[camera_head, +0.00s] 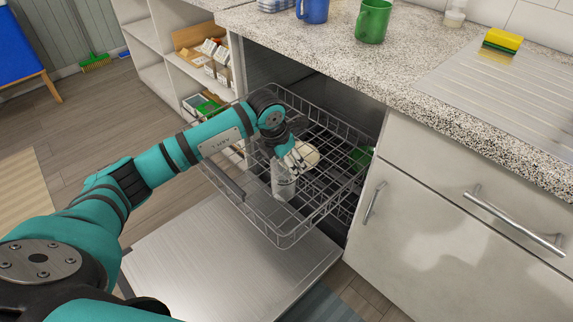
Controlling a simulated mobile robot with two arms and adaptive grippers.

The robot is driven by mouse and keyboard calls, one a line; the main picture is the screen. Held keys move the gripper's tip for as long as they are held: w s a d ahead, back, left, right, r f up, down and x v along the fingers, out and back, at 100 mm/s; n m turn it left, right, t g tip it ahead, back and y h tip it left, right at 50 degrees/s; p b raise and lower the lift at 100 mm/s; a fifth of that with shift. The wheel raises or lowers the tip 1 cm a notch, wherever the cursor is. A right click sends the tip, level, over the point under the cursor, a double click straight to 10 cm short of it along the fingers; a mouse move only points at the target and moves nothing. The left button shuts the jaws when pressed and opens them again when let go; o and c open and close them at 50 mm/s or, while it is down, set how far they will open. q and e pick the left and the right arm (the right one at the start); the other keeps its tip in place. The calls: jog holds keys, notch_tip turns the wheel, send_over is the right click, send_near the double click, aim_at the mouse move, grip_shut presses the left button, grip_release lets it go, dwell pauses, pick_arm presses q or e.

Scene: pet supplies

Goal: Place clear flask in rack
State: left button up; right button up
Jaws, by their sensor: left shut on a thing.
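The clear flask (284,184) is a transparent upright vessel, seen inside the outline of the pulled-out wire rack (285,239). My left gripper (289,166) reaches down from above and is shut on the flask's upper part. The gripper hides the flask's top. I cannot tell whether the flask's base touches the rack's wires. My right gripper is not in view.
A cream round item (308,154) and a green item (361,157) are in the rack area behind the flask. The open dishwasher door (215,262) lies below. A granite counter (420,85) overhangs, with a blue mug (313,11) and green mug (373,21).

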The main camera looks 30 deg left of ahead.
pick_arm(q)
jog(key=shift+f, duration=0.55)
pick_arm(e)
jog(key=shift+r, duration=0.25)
pick_arm(q)
jog(key=o, duration=1.3)
jog(key=shift+f, duration=0.1)
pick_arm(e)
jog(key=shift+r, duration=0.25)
pick_arm(q)
jog(key=shift+o, duration=0.2)
jog(key=p+v, duration=0.1)
jog(key=v, duration=1.1)
jog(key=shift+p, duration=0.35)
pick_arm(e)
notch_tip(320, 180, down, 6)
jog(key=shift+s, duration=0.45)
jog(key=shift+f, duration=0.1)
